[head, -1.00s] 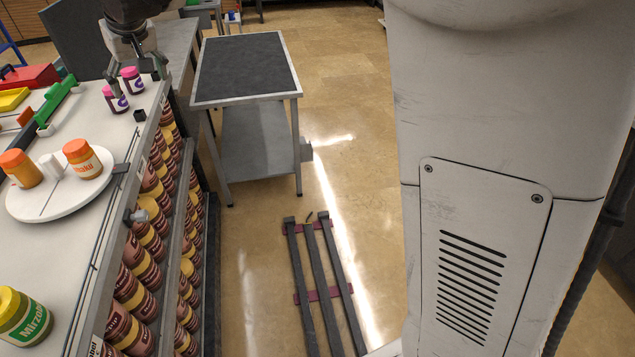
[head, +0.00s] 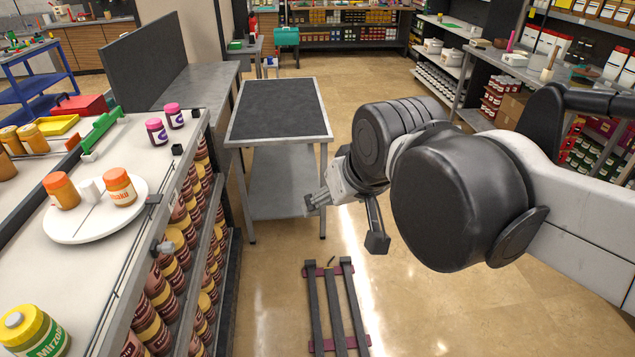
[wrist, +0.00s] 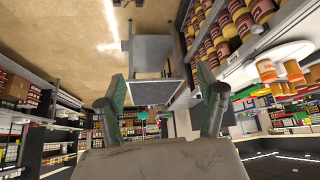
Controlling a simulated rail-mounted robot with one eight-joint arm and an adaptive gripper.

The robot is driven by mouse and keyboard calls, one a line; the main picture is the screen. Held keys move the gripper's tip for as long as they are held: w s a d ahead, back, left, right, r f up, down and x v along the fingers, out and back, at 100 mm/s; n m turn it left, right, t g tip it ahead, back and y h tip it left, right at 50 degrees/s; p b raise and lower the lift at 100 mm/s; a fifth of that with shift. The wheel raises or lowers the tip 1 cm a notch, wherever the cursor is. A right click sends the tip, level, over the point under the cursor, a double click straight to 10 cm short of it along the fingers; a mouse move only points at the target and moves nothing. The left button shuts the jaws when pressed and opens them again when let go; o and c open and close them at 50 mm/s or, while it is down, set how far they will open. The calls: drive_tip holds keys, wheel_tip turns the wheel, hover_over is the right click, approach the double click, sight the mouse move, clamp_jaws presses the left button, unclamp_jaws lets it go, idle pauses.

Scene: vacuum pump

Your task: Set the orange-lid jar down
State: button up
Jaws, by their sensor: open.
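Two orange-lid jars stand upright on a round white plate on the counter at the left of the head view, the left jar (head: 62,192) and the right jar (head: 120,188), with a small white block between them. The two jars and the white plate (wrist: 285,55) also show at the right of the wrist view, one jar (wrist: 267,72) beside the other (wrist: 294,73). My gripper (head: 346,222) is out over the aisle, right of the counter and well apart from the jars. In the wrist view its two green-padded fingers (wrist: 160,88) are spread with nothing between them.
Two pink-lid jars (head: 165,124) stand at the counter's far end. A yellow-lid jar (head: 32,332) is at the near left. A dark-topped table (head: 280,110) stands beyond my gripper, and a slatted rack (head: 330,312) lies on the floor. Shelves line the right.

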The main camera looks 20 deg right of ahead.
drive_tip(key=s+d+f, duration=0.2)
drive_tip(key=s+f, duration=0.2)
drive_tip(key=s, duration=0.1)
drive_tip(key=shift+s+d+f+m, duration=0.15)
drive_tip(key=shift+f+m, duration=0.05)
drive_tip(key=shift+m, duration=0.1)
wheel_tip(320, 180, down, 6)
drive_tip(key=b, duration=0.6)
drive_tip(key=shift+f, duration=0.25)
idle(0.3)
